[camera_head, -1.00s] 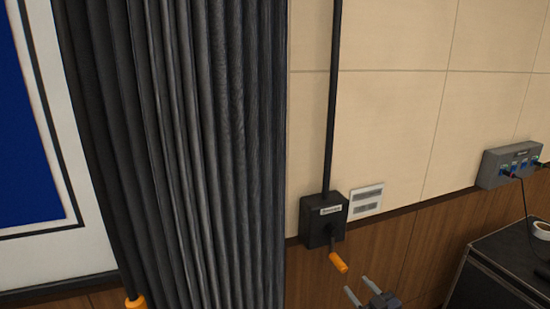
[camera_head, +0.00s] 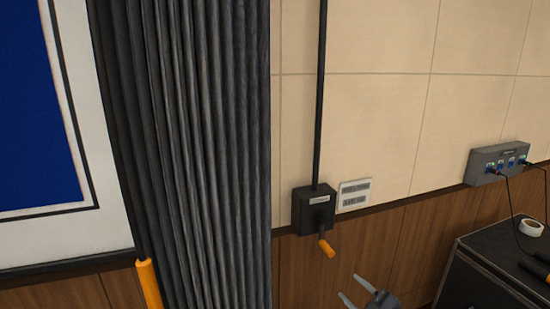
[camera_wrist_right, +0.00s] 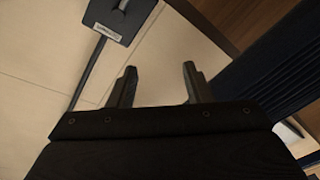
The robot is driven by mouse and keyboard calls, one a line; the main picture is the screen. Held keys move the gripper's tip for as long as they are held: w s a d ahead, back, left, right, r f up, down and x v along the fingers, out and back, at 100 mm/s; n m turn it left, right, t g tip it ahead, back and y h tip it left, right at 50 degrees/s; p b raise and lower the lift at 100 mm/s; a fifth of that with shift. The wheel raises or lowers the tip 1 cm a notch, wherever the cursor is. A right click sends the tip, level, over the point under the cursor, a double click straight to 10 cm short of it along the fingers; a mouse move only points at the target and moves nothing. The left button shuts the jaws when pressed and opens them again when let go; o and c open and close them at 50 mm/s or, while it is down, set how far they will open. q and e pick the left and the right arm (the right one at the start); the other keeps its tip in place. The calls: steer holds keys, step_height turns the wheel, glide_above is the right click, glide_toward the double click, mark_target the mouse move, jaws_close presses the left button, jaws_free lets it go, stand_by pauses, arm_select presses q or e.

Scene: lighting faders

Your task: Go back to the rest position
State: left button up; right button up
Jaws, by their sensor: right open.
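My right gripper (camera_head: 358,299) is low in the head view, below and right of the crank box. Its two fingers are apart with nothing between them. It also shows open and empty in the right wrist view (camera_wrist_right: 160,85). The black crank box (camera_head: 314,209) is on the wall with an orange-handled crank (camera_head: 327,248) hanging down. The gripper is apart from the handle. In the right wrist view the box (camera_wrist_right: 118,18) is at the top left. My left gripper is not in view.
A dark pleated curtain (camera_head: 205,150) hangs left of the box. An orange pole (camera_head: 148,283) stands at its lower left. At right are a grey socket box (camera_head: 498,163) with cables and a black case (camera_head: 487,260) with a tape roll (camera_head: 531,228) on top.

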steer(key=s+a+r+n+g+y, duration=0.2)
steer(key=s+a+r+n+g, duration=0.4)
steer(key=n, duration=0.7)
steer(key=s+a+r+n+g+y, duration=0.3)
steer(key=s+n, duration=0.4)
steer(key=n, duration=0.6)
steer(key=s+d+n+h, duration=0.4)
steer(key=s+n, duration=0.6)
steer(key=n, duration=0.5)
steer(key=s+d+f+n+g+h, duration=0.1)
steer(key=s+d+n+h, duration=0.4)
steer(key=s+n, duration=0.5)
steer(key=n+h, duration=0.1)
steer(key=n, duration=0.3)
steer(key=shift+f+n+h, duration=0.3)
steer(key=shift+n, duration=0.1)
